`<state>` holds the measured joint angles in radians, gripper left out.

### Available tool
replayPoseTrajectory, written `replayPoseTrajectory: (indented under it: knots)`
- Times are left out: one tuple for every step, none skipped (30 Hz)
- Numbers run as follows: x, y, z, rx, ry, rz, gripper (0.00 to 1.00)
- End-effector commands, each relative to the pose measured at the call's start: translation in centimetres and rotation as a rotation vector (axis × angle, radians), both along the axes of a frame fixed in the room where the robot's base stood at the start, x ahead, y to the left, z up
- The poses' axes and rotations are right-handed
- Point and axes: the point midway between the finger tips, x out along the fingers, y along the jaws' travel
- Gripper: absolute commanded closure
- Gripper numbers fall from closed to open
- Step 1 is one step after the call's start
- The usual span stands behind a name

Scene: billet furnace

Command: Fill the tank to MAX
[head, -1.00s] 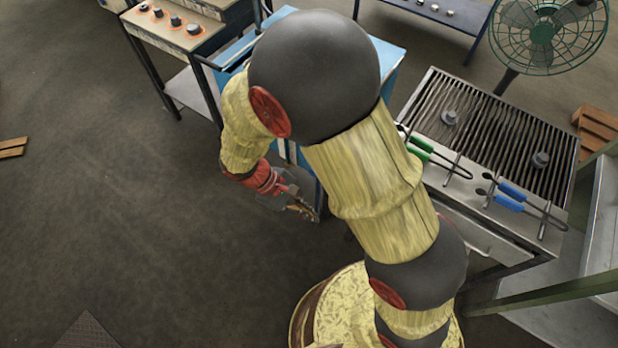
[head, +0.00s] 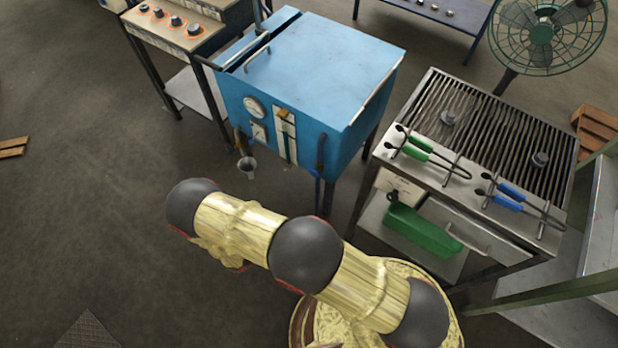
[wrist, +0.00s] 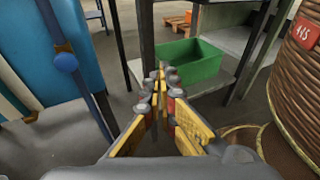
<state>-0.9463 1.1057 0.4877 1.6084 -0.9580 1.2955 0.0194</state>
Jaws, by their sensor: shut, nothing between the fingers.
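The blue box-shaped unit (head: 335,55), which I take to be the tank, stands at the upper middle of the head view. Its front has a round gauge (head: 255,108) and a pale upright level strip (head: 288,135); no MAX mark is readable. A small grey funnel-like cup (head: 247,165) hangs below its front left. In the wrist view, a blue upright pipe (wrist: 78,95) carries a round blue fitting (wrist: 66,63) and a brass piece. My gripper (wrist: 160,80) is shut and empty, right of that pipe; my arm hides it in the head view.
A green bin (head: 425,232) sits on the shelf under the grill table (head: 385,150), where green-handled and blue-handled tongs lie. A control bench (head: 170,50) is left of the blue unit. A brown coil (wrist: 300,90) is close at right.

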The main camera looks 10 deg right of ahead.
Motion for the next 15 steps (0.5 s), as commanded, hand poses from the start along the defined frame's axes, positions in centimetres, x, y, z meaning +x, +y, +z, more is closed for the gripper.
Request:
replayPoseTrajectory:
  knots:
    - [0.3, -0.1, -1.3, -0.037, 0.007, 0.054, 1.00]
    - [0.8, 0.0, -1.9, -0.054, 0.008, 0.087, 1.00]
    - [1.4, 0.1, -2.6, -0.075, 0.006, 0.129, 1.00]
    - [1.8, 0.2, -3.1, -0.093, 0.005, 0.161, 1.00]
    - [2.4, 0.5, -3.6, -0.107, 0.000, 0.193, 1.00]
    - [3.4, 0.9, -4.2, -0.125, -0.010, 0.238, 1.00]
    - [4.3, 1.4, -4.4, -0.134, -0.021, 0.270, 1.00]
    - [5.1, 2.1, -4.4, -0.141, -0.035, 0.300, 1.00]
    - [6.3, 3.2, -4.1, -0.142, -0.059, 0.334, 1.00]
    - [7.2, 4.0, -3.8, -0.144, -0.075, 0.358, 1.00]
    - [7.9, 4.7, -3.6, -0.147, -0.091, 0.381, 1.00]
    - [8.7, 5.6, -3.2, -0.152, -0.109, 0.406, 1.00]
    - [9.2, 6.1, -2.9, -0.156, -0.120, 0.422, 1.00]
    - [9.6, 6.4, -2.6, -0.161, -0.130, 0.437, 1.00]
    - [9.8, 6.7, -2.3, -0.171, -0.138, 0.451, 1.00]
